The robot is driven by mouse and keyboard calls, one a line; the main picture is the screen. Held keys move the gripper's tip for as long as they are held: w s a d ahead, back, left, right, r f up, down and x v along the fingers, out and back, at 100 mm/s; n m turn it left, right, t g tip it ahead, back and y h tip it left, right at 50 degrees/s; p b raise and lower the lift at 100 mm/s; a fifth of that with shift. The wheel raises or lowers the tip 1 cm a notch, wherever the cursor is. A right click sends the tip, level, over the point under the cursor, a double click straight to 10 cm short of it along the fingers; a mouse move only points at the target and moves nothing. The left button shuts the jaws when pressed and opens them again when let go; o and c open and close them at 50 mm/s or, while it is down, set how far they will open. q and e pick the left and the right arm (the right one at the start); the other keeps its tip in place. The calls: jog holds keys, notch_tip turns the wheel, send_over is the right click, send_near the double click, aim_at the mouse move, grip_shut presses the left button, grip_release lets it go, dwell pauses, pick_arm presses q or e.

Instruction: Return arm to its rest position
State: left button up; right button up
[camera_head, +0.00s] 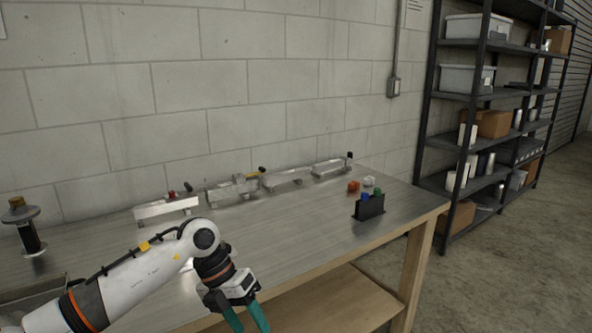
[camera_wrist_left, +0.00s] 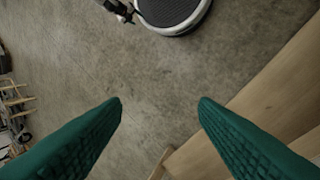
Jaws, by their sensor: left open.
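My left gripper (camera_head: 248,322) has teal fingers and hangs at the front edge of the metal-topped workbench (camera_head: 300,235), pointing down, with its tips near the bottom of the head view. Its fingers are spread and empty. In the left wrist view the gripper (camera_wrist_left: 160,102) shows bare concrete floor between its fingertips, with the bench's wooden frame (camera_wrist_left: 275,100) to the right. The left arm reaches in from the lower left across the bench. The right arm and gripper are in neither view.
Several aluminium trailer parts (camera_head: 168,208) line the back of the bench by the wall. A black holder (camera_head: 370,209) with blue and green pieces stands right, near an orange piece (camera_head: 354,186). A dark round-topped stand (camera_head: 30,240) is far left. Shelving (camera_head: 480,95) stands right.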

pick_arm(q)
jog(key=w+d+f+n+t+h, duration=0.3)
jog(key=d+f+n+h, duration=0.55)
jog(key=h, duration=0.25)
jog(key=s+a+f+n+t+y, duration=0.1)
jog(key=a+f+n+t+y, duration=0.25)
jog(key=f+n, duration=0.45)
jog(key=s+a+f+n+t+y+p, duration=0.15)
jog(key=a+f+n+t, duration=0.3)
jog(key=f, duration=0.55)
jog(key=s+a+f+n+t+y, duration=0.25)
jog(key=a+f+n+y, duration=0.2)
jog(key=f+n, duration=0.35)
jog(key=s+a+f+n+g+y, duration=0.2)
jog(key=s+a+f+n, duration=0.15)
jog(key=s+f, duration=0.5)
jog(key=s+a+f+n+g+y, duration=0.2)
jog(key=s+a+f+y, duration=0.15)
jog(key=s+f, duration=0.5)
jog(key=s+a+f+n+g, duration=0.1)
jog(key=s+f+g, duration=0.1)
jog(key=s, duration=0.7)
jog(key=s+a+f+n+g, duration=0.1)
jog(key=s+f+g, duration=0.1)
jog(key=s, duration=0.7)
jog(key=s+a+f+n+g+y, duration=0.1)
jog(key=s+f+g, duration=0.1)
jog(key=s, duration=0.7)
jog(key=shift+f+n, duration=0.35)
jog(key=shift+f, duration=0.15)
